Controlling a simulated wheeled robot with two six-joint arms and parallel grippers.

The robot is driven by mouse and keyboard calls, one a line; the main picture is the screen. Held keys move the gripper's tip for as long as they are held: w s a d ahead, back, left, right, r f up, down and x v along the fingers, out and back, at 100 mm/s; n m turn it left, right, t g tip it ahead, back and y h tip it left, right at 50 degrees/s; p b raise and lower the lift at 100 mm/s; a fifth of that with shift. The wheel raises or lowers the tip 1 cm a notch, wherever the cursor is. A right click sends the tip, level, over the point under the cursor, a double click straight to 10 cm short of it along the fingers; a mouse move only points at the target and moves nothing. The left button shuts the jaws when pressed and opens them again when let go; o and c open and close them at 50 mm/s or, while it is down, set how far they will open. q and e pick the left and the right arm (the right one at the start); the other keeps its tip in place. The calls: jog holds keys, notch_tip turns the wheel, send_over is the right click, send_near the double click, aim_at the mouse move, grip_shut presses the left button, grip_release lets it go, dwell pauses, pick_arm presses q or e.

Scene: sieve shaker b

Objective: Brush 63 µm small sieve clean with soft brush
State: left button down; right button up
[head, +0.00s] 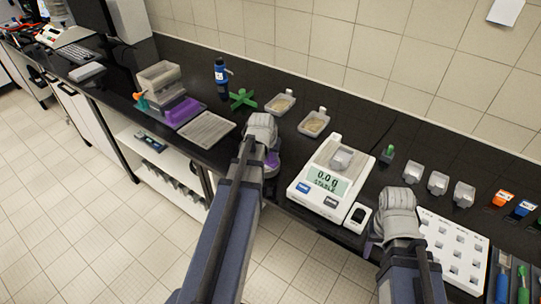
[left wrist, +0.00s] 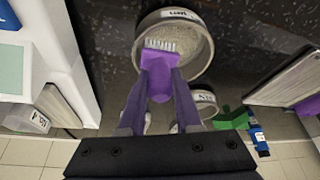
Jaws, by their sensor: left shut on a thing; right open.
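My left gripper (left wrist: 156,105) is shut on a purple soft brush (left wrist: 160,72) with pale bristles. The bristles point into a round metal sieve (left wrist: 203,65) with a pale mesh, at the top middle of the left wrist view. The sieve has a label on its rim that I cannot read surely. Whether the bristles touch the mesh is unclear. A smaller round metal piece (left wrist: 206,104) with a label stands just beside it. In the head view my left gripper (head: 270,160) and arm hide most of this. My right gripper (head: 376,238) is open at the counter's front edge.
A balance (head: 331,180) reading 0.0 g stands between my arms, with a small container on it. A white rack (head: 455,245) lies on the right. Two trays (head: 281,103), a green stand (head: 241,98), a blue bottle (head: 221,75) and a grey plate (head: 206,130) stand further left.

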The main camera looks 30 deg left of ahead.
pick_arm(q)
jog(key=shift+a, duration=0.1)
jog(key=shift+s+a+r, duration=0.1)
jog(key=shift+s+a, duration=0.25)
jog(key=shift+a, duration=0.45)
jog(key=shift+s+a, duration=0.25)
jog(key=shift+a, duration=0.55)
jog(key=shift+w+d, duration=0.25)
jog(key=shift+d, duration=0.65)
jog(key=shift+d, duration=0.1)
jog(key=shift+w+d, duration=0.35)
jog(key=shift+d, duration=0.4)
jog(key=shift+a, duration=0.1)
